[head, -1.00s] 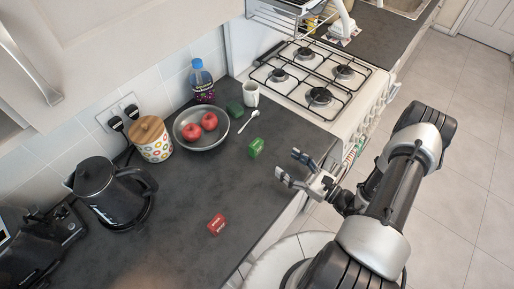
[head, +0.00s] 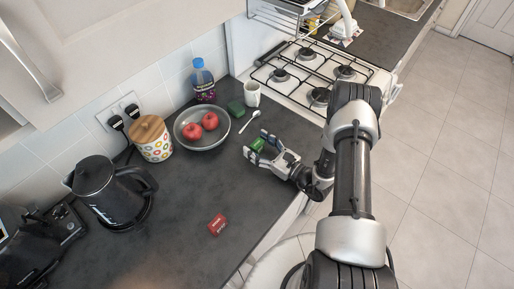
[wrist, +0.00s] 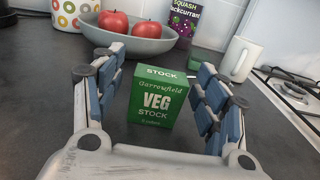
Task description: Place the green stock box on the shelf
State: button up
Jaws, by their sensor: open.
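The green stock box (wrist: 157,98), marked "VEG STOCK", stands upright on the dark counter. In the wrist view it sits between the two open fingers of my gripper (wrist: 157,105), with gaps on both sides. In the head view my gripper (head: 262,155) is low over the counter around the green box (head: 257,145), which its fingers partly hide. A second, darker green item (head: 235,109) lies behind, near the mug; it also shows partly in the wrist view (wrist: 207,62). I cannot make out the shelf for certain.
A bowl with red apples (head: 201,142), a spoon (head: 250,121) and a white mug (head: 252,93) stand beyond my gripper. A red box (head: 217,225), a kettle (head: 108,192), a patterned jar (head: 152,150) and a bottle (head: 202,82) are to the left. The gas hob (head: 300,75) is behind.

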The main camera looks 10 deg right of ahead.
jog(key=shift+c, duration=0.4)
jog(key=c, duration=1.2)
